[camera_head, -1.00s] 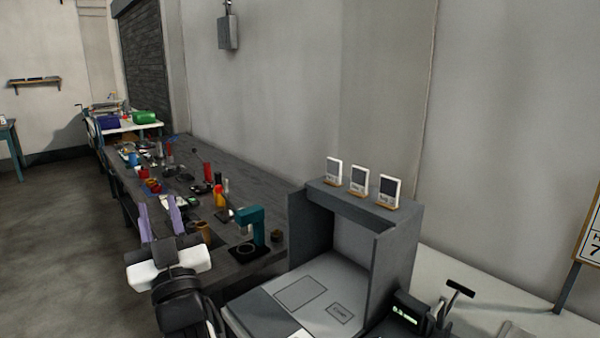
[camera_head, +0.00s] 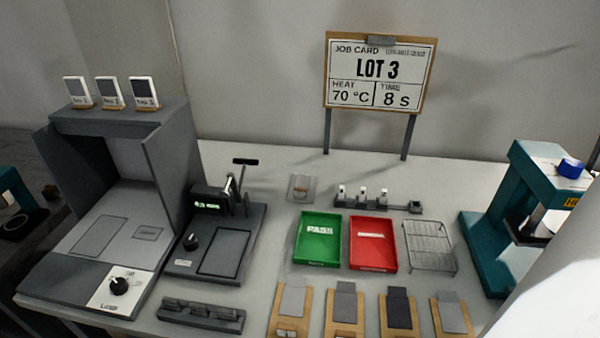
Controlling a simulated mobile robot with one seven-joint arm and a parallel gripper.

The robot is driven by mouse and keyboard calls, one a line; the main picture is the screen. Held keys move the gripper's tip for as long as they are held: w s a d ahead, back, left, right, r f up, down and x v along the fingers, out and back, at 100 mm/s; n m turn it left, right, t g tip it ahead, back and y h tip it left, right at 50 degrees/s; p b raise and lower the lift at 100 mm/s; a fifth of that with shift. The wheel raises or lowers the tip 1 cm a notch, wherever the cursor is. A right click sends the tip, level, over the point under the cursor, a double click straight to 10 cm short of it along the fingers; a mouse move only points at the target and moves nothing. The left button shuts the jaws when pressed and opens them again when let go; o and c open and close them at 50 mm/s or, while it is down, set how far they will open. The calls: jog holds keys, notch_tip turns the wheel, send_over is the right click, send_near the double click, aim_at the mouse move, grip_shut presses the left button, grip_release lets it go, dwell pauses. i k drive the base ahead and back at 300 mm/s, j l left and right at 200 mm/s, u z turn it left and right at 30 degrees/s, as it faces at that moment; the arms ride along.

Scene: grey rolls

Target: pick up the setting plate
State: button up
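A small flat grey plate (camera_head: 301,188) with a small brown piece on it lies on the light bench top, behind the green tray. No readable label marks it, so I cannot be sure that it is the setting plate. Several grey pieces, one of them a dark piece (camera_head: 398,308), rest on wooden boards along the front of the bench. My gripper is not in view now. A large white shape covers the lower right corner and hides that part of the bench.
A green PASS tray (camera_head: 318,240) and a red tray (camera_head: 372,244) stand mid-bench, beside a wire rack (camera_head: 430,247). A black device (camera_head: 215,240) and a grey booth (camera_head: 120,190) stand left. A teal press (camera_head: 520,220) stands right. The job card (camera_head: 378,72) reads LOT 3, 70 °C, 8 s.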

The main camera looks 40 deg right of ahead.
aim_at(302, 189)
jog(key=k+z, duration=0.1)
jog(key=z, duration=0.4)
jog(key=k+z, duration=0.1)
jog(key=z, duration=0.35)
jog(key=k+l+z, duration=0.1)
jog(key=k+l, duration=0.2)
jog(key=i+l, duration=0.15)
jog(key=i, duration=0.65)
